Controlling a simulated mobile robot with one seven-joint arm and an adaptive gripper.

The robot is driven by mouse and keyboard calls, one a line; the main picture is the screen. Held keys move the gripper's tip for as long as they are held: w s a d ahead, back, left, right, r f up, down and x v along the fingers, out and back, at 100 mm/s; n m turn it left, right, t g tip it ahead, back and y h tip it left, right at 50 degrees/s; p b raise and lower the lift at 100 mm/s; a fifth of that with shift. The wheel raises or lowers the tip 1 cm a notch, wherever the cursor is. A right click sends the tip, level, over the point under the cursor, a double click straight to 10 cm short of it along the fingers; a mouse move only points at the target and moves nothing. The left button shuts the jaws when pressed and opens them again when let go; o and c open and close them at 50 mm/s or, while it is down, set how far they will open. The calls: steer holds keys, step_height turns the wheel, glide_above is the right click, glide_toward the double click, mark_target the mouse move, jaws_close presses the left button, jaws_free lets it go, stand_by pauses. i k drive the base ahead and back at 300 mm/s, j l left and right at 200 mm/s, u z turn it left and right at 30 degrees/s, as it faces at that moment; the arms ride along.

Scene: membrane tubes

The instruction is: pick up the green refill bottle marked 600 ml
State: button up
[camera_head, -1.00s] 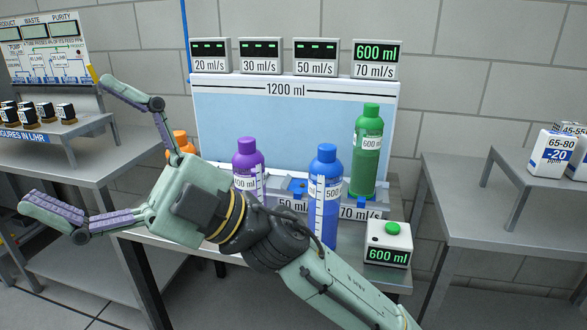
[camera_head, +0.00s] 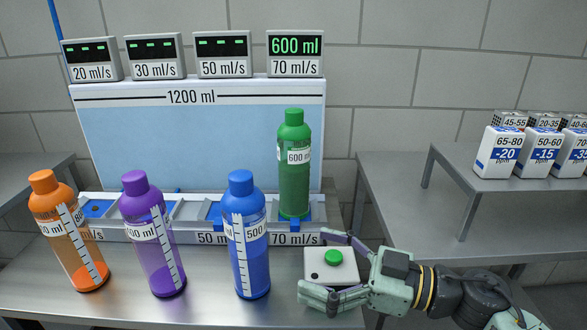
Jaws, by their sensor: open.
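The green refill bottle (camera_head: 294,178), labelled 600, stands upright on the 70 ml/s place of the dispenser at the back. The display above it (camera_head: 295,52) reads 600 ml in green. My gripper (camera_head: 325,265) is open at the lower right, in front of and below the green bottle. Its fingers lie on either side of the white box with a green button (camera_head: 331,268); I cannot tell whether they touch it. The green bottle is apart from my gripper.
Blue (camera_head: 246,240), purple (camera_head: 153,240) and orange (camera_head: 70,240) bottles stand in a row on the table left of my gripper. The dispenser panel (camera_head: 200,135) stands behind. A right-hand shelf (camera_head: 480,175) carries several white boxes (camera_head: 500,152).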

mark_target(295, 137)
steer(key=i, duration=0.95)
